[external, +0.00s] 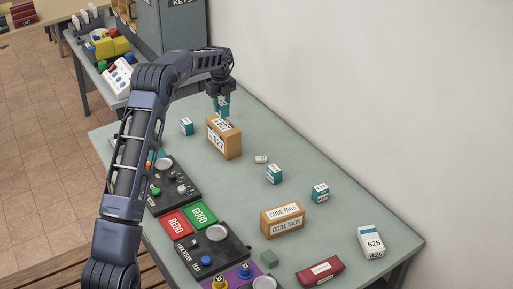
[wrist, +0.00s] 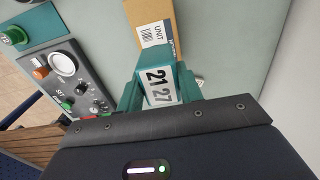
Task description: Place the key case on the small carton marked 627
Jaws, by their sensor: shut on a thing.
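My gripper (external: 222,106) is shut on a small teal key case (wrist: 160,87), whose white label reads 21 27 in the wrist view. In the external view it is just above the brown carton (external: 232,142), which stands upright on the table with white labels on its top and front; the number seems to end in 27. In the wrist view the carton (wrist: 172,12), with a UNIT label, lies just beyond the held case. I cannot tell whether the case touches the carton's top.
Similar teal cases stand nearby: one left of the carton (external: 187,127) and two to its right (external: 274,174) (external: 320,193). A CODE TAGS box (external: 282,219), a white carton marked 625 (external: 371,243) and a red box (external: 320,270) stand nearer. Control panels (external: 172,188) line the left edge.

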